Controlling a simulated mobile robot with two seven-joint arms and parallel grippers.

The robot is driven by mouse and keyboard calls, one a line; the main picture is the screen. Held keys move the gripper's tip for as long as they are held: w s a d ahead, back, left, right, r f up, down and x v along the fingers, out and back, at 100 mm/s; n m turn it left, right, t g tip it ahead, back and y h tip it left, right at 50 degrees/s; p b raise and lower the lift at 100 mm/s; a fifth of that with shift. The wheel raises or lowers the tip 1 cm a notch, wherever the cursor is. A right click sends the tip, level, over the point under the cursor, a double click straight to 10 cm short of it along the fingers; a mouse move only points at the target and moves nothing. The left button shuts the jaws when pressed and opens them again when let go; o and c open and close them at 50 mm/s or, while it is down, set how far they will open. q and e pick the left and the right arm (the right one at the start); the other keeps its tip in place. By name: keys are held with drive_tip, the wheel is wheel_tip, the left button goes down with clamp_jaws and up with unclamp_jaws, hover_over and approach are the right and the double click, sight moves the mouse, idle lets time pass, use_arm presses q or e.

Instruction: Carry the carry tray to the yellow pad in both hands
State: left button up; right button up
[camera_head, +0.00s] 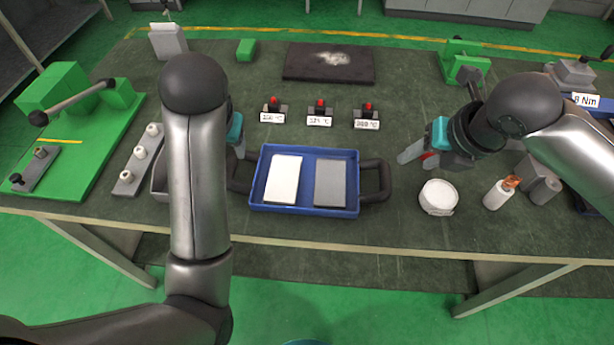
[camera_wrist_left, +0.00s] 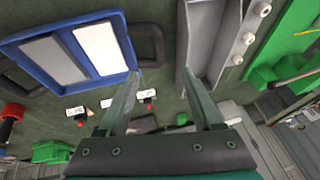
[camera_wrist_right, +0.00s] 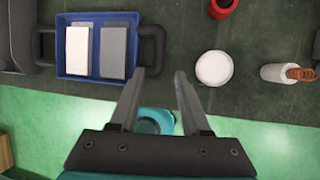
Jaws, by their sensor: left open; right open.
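The carry tray (camera_head: 304,209) is blue with dark side handles and sits on the dark bench top, holding a white slab (camera_head: 283,180) and a grey slab (camera_head: 330,183). My right gripper (camera_head: 415,157) is open and empty, right of and apart from the right handle (camera_head: 385,180). My left gripper (camera_wrist_left: 160,72) is open; in the left wrist view its fingers show near the tray's handle (camera_wrist_left: 150,45), with no grip on it. In the head view my left arm hides most of that gripper and part of the left handle (camera_head: 238,180). I cannot make out a yellow pad.
A dark slab (camera_head: 328,63) lies farther back. A grey rail with white knobs (camera_head: 138,160) lies left.

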sight(230, 165)
use_arm(q)
drive_tip(key=x, duration=1.5)
drive_tip(key=shift+f, duration=0.15)
use_arm(e)
drive_tip(key=x, duration=1.5)
drive_tip(key=shift+a+f, duration=0.1)
drive_tip(key=shift+f, duration=0.05)
use_arm(q)
drive_tip(key=c, duration=0.8)
use_arm(e)
clamp_jaws()
use_arm(q)
clamp_jaws()
drive_tip(key=shift+a, duration=0.1)
use_arm(e)
drive_tip(key=shift+w, duration=0.1)
